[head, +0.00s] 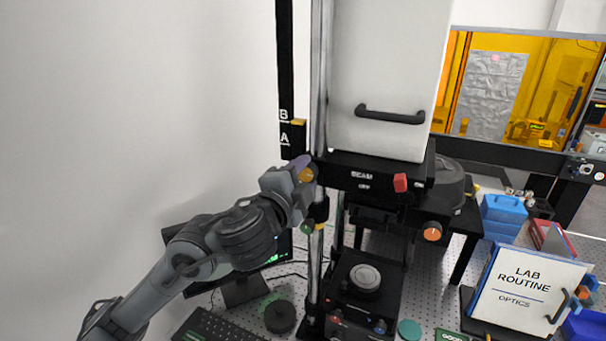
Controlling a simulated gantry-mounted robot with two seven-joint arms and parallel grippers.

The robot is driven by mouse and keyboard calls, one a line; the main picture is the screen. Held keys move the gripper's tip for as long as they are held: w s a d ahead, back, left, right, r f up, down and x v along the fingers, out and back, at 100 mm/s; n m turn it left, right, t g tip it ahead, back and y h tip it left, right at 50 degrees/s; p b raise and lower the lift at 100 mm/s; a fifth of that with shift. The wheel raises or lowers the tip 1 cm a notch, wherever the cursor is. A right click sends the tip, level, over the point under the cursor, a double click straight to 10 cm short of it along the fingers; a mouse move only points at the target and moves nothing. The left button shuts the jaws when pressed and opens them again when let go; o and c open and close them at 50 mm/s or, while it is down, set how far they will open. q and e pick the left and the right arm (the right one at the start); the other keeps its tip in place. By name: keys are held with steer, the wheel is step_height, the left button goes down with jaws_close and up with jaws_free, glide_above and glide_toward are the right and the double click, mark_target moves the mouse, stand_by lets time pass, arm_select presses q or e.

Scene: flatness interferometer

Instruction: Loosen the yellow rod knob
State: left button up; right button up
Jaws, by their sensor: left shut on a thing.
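The yellow rod knob (306,175) sits on the metal rod (320,90), at the left side of the interferometer's black head block (375,171). My left gripper (303,175) is at the knob and shut on it. The fingers cover part of the knob. A green knob (307,227) is just below on the same rod, apart from the gripper. My right gripper is not in view.
A red switch (400,182) and an orange knob (432,231) are on the instrument's front. A round stage (364,277) is below. A monitor (240,275) and keyboard (215,328) lie under my left arm.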

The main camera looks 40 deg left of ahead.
arm_select(q)
steer(key=shift+m, duration=0.3)
steer(key=o, duration=1.1)
steer(key=shift+c, duration=0.2)
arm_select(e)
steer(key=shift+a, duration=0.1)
arm_select(q)
steer(key=shift+s, duration=0.1)
